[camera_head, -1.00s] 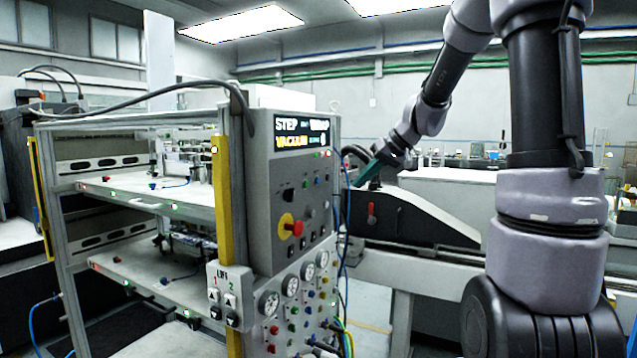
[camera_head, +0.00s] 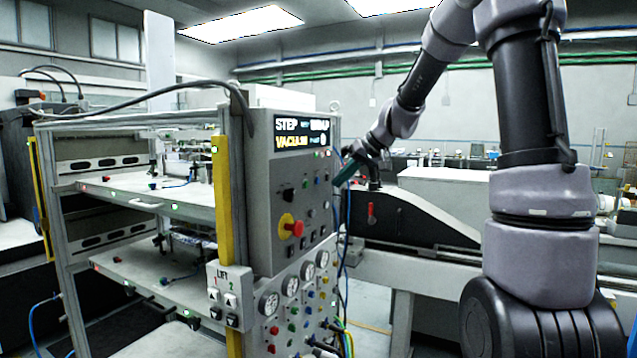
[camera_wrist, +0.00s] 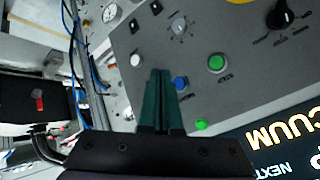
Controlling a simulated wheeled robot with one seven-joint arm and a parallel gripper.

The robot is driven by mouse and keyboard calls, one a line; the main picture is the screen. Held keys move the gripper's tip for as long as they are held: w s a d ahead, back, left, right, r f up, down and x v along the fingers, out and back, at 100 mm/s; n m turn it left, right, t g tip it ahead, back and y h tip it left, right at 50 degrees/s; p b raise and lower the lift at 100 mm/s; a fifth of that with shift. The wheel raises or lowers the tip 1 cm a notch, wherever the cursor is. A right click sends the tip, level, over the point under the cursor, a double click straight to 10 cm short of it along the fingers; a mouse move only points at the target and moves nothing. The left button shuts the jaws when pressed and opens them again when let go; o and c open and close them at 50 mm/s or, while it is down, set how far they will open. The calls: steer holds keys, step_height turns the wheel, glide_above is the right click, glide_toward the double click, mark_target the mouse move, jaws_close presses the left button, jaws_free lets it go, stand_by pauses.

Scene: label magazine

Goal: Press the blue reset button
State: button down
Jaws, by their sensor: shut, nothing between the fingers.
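The blue button (camera_wrist: 180,83) is on the grey control panel, beside a green button (camera_wrist: 217,62). In the head view the blue button (camera_head: 317,182) is small, on the panel's upper right part. My gripper (camera_wrist: 159,72) has dark green fingers, pressed together and empty. In the head view my gripper (camera_head: 340,180) is at the panel's right edge, close to the button. I cannot tell whether the fingertips touch the panel.
A red emergency knob (camera_head: 296,228) on a yellow disc and a black rotary knob (camera_wrist: 283,17) are on the same panel. The lit display (camera_head: 302,134) is above the buttons. Blue cables (camera_wrist: 70,30) run past the panel's side. A black sloped housing (camera_head: 415,218) stands behind.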

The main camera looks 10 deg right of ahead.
mark_target(317, 188)
steer(key=shift+w+a, duration=0.8)
steer(key=shift+a, duration=0.3)
steer(key=shift+a, duration=0.1)
stand_by(1.2)
steer(key=shift+w+a, duration=0.25)
steer(key=shift+w+a, duration=0.2)
steer(key=shift+a, duration=0.15)
stand_by(0.9)
steer(key=shift+d, duration=0.15)
steer(key=shift+s+d, duration=0.45)
steer(key=shift+d, duration=0.05)
steer(key=shift+s+d, duration=0.75)
steer(key=shift+d, duration=0.3)
steer(key=shift+s+d, duration=0.75)
steer(key=shift+d, duration=0.25)
